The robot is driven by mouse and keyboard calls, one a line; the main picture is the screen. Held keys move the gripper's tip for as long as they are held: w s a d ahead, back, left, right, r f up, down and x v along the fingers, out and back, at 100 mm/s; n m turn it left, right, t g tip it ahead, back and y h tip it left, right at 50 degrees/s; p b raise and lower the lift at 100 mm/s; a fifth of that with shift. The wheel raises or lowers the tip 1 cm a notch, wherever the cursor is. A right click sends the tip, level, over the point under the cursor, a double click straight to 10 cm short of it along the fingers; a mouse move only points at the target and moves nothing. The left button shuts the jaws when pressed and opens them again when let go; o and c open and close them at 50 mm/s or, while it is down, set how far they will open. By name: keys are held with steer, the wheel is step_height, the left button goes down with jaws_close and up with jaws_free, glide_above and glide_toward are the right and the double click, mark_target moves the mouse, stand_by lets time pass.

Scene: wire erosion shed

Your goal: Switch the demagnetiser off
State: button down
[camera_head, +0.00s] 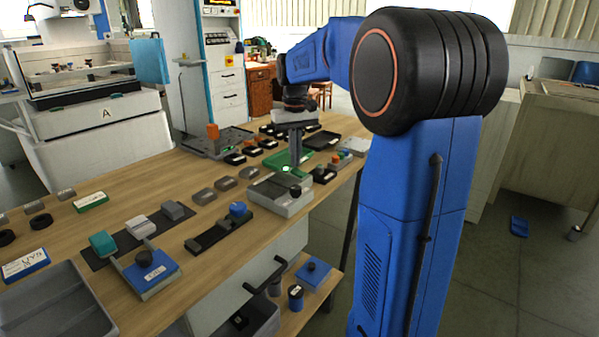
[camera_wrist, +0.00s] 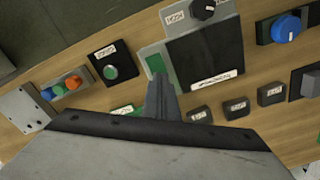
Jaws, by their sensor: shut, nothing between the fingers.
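The likely demagnetiser is a grey unit (camera_head: 283,203) near the table's right edge, with a black knob (camera_head: 295,191). Its label is too small to read surely. In the wrist view it shows a black plate (camera_wrist: 207,55), a labelled black knob (camera_wrist: 203,9) and a green patch (camera_wrist: 155,64) on its grey border. My gripper (camera_head: 296,163) points down at the unit's far end, its fingers together and empty. In the wrist view the fingertips (camera_wrist: 161,80) lie just beside the green patch and partly cover that corner. I cannot tell whether they touch it.
Beside the unit stands a black box with a green button (camera_wrist: 110,73). Beyond it is a tray of coloured knobs (camera_wrist: 64,88). Small dark blocks (camera_wrist: 236,108) line the other side. A black fixture with a blue knob (camera_head: 237,209) stands to the left. The table edge is close on the right.

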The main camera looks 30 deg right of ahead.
mark_target(295, 170)
steer(key=shift+f, duration=0.75)
stand_by(1.0)
step_height(295, 170, up, 7)
stand_by(1.0)
stand_by(0.4)
steer(key=s+a+f+n+t, duration=0.1)
steer(key=s+a+f, duration=0.1)
steer(key=s+a, duration=0.45)
steer(key=s+a+f+t, duration=0.15)
steer(key=s+a, duration=0.25)
steer(key=s, duration=0.5)
steer(key=s+a+f+t, duration=0.1)
steer(key=s+a+f, duration=0.1)
steer(key=s+f, duration=0.4)
steer(key=s+a+f+n+t, duration=0.1)
steer(key=s+a+f, duration=0.2)
steer(key=s+f, duration=0.2)
steer(key=shift+s+a+f, duration=0.15)
steer(key=shift+s+f, duration=0.25)
steer(key=shift+s, duration=1.45)
